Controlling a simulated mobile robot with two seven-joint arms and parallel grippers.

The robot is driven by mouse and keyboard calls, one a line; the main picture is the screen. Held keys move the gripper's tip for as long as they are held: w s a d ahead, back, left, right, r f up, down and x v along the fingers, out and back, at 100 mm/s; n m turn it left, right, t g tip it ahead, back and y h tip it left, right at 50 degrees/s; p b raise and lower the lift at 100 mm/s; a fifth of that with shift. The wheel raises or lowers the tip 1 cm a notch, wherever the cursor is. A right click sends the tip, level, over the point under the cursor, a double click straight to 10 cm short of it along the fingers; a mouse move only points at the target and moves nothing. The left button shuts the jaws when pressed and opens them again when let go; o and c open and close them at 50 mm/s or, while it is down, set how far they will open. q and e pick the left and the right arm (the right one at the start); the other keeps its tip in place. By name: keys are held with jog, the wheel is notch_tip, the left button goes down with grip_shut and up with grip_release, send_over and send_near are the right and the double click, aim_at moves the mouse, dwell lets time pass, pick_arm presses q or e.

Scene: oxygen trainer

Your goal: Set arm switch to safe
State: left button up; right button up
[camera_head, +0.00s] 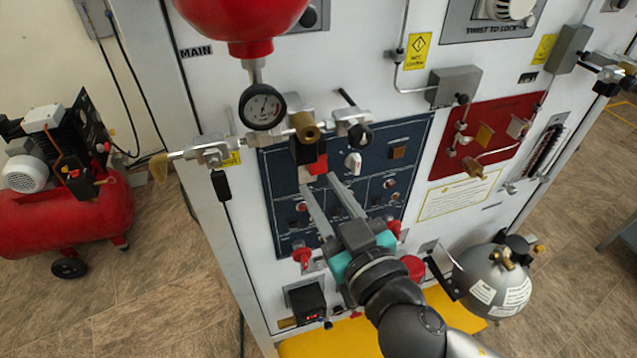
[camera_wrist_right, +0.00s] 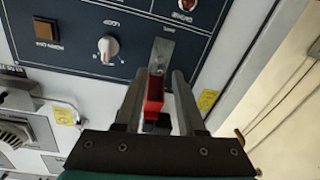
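A dark blue control panel (camera_head: 405,135) is on the front of the white cabinet. A red switch cover (camera_head: 317,167) is near its upper left, partly hidden by a brass fitting above; I take this to be the arm switch. My right gripper (camera_head: 320,184) reaches up to it with its two grey fingers apart. In the right wrist view the red cover (camera_wrist_right: 153,94) stands out from a metal plate (camera_wrist_right: 161,54) and lies between the fingers (camera_wrist_right: 160,80), close to the left one. Contact and the switch position cannot be told. My left gripper is not in view.
A white knob (camera_head: 353,163) and a brown button (camera_head: 398,152) sit right of the switch. A pressure gauge (camera_head: 262,107) and pipework hang above. A grey tank (camera_head: 490,280) is at lower right, and a red compressor (camera_head: 65,210) stands at left.

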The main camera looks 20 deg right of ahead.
jog(key=shift+w+a, duration=0.15)
jog(key=shift+w, duration=0.85)
grip_shut()
